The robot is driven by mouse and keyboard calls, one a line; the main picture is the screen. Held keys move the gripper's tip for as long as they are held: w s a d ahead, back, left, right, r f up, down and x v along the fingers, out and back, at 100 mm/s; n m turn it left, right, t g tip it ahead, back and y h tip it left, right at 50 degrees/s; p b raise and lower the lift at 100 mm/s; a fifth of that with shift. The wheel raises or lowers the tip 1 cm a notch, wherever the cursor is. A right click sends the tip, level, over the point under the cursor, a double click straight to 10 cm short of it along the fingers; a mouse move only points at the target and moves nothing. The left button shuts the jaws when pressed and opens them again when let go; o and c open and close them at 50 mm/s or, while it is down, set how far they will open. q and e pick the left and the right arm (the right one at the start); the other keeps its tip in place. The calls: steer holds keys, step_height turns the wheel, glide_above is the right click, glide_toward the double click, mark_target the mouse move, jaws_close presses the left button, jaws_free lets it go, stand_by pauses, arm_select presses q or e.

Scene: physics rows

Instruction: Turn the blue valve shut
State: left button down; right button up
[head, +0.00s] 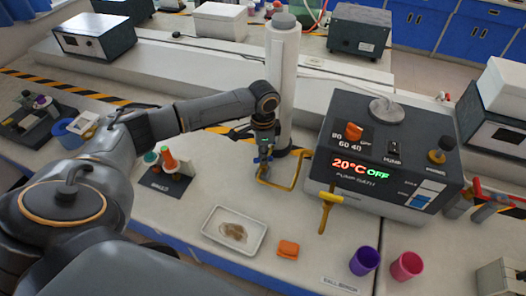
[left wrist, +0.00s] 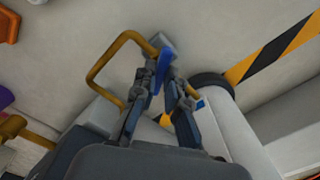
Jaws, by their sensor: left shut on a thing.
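The blue valve (head: 263,160) is a small blue lever on a yellow bent pipe (head: 292,184) beside the white column (head: 282,85). My left gripper (head: 264,150) reaches down to it from above and covers part of it. In the left wrist view, the gripper (left wrist: 165,86) is shut on the blue lever (left wrist: 161,68), which sits between the two fingers. The lever's exact angle to the pipe is hard to tell. My right gripper is not in view.
A pump bath (head: 390,150) showing 20°C and OFF stands to the right. A white tray (head: 208,228), an orange block (head: 288,249), a purple cup (head: 364,262) and a pink cup (head: 407,266) lie in front. The bench between the tray and the pipe is clear.

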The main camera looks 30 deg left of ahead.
arm_select(q)
steer(key=m+p, duration=0.2)
steer(key=m, duration=0.1)
steer(key=shift+r, duration=0.15)
steer(key=shift+m+p, duration=0.55)
steer(key=shift+m, duration=0.85)
steer(key=c, duration=1.4)
jaws_free()
step_height(320, 180, up, 12)
steer(key=shift+f, duration=0.1)
steer(key=shift+f, duration=0.1)
